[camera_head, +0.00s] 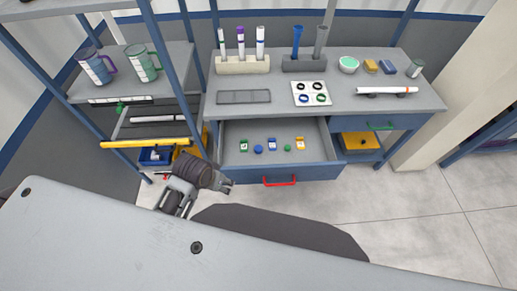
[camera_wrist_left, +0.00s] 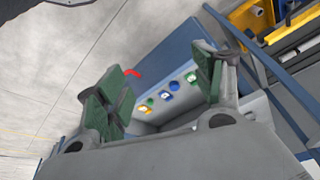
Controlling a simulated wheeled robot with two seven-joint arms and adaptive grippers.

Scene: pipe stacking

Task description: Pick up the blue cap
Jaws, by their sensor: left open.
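The blue cap (camera_head: 258,150) is small and round. It lies in the open drawer (camera_head: 232,130) of the workbench, between a green-marked block (camera_head: 243,145) and a blue block (camera_head: 271,144). It also shows in the left wrist view (camera_wrist_left: 174,86), beyond and between the fingers. My left gripper (camera_head: 229,186) is open and empty, outside the drawer near its front left corner, apart from the cap. Its green finger pads show in the left wrist view (camera_wrist_left: 162,90). My right gripper is not in view.
A green cap (camera_head: 287,148) and a yellow block (camera_head: 300,143) also lie in the drawer. The drawer front has a red handle (camera_head: 280,181). A shelf rack with a yellow bar (camera_head: 145,143) stands left of the gripper. The bench top (camera_head: 290,75) overhangs the drawer's back.

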